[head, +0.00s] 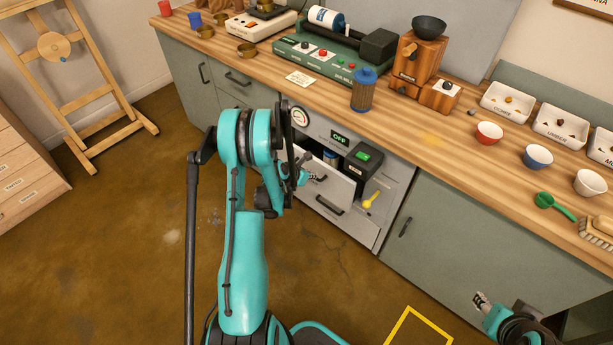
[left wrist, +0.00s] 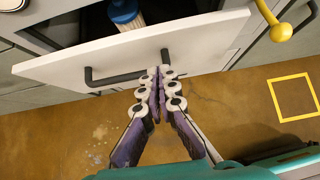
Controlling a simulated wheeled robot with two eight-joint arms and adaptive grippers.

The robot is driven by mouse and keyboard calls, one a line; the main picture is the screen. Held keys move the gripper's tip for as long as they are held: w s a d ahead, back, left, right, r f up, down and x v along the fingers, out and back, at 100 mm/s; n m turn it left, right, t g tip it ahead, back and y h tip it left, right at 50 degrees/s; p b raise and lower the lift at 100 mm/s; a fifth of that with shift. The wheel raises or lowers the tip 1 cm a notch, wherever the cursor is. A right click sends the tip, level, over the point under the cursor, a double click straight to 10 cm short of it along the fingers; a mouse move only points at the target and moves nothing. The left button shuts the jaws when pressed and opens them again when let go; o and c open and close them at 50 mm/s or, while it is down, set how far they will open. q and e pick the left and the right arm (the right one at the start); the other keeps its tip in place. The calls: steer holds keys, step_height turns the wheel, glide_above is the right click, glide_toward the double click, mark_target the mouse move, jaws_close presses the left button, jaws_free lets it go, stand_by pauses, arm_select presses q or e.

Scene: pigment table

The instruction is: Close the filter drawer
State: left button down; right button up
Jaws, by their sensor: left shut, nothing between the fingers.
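The filter drawer (head: 335,192) is pulled out of the grey machine under the counter. Its pale front, with a black bar handle (head: 329,206), stands away from the cabinet. The drawer front also shows in the left wrist view (left wrist: 205,42), its handle (left wrist: 105,80) just left of the fingertips. A blue-topped filter cartridge (left wrist: 124,12) stands inside. My left gripper (head: 304,174) is shut and empty at the drawer front; in the left wrist view its fingertips (left wrist: 160,73) are close to the handle, contact unclear. My right gripper (head: 480,298) is low at right, too small to judge.
A black box with a green light (head: 363,158) and a yellow lever (head: 370,201) sit right of the drawer. Another blue-topped filter (head: 363,92) stands on the wooden counter (head: 420,125). A closed cabinet door (head: 465,235) is further right. The brown floor in front is open.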

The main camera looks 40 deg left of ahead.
mark_target(325, 169)
arm_select(q)
steer(key=shift+w+d+f+b, duration=0.1)
steer(key=shift+w+f+b, duration=0.15)
steer(key=shift+w, duration=0.65)
steer(key=shift+w+d+f+b, duration=0.1)
steer(key=shift+w+f+b, duration=0.15)
steer(key=shift+w, duration=0.6)
steer(key=shift+w+f+b, duration=0.15)
steer(key=shift+w+b, duration=0.15)
steer(key=shift+w, duration=0.6)
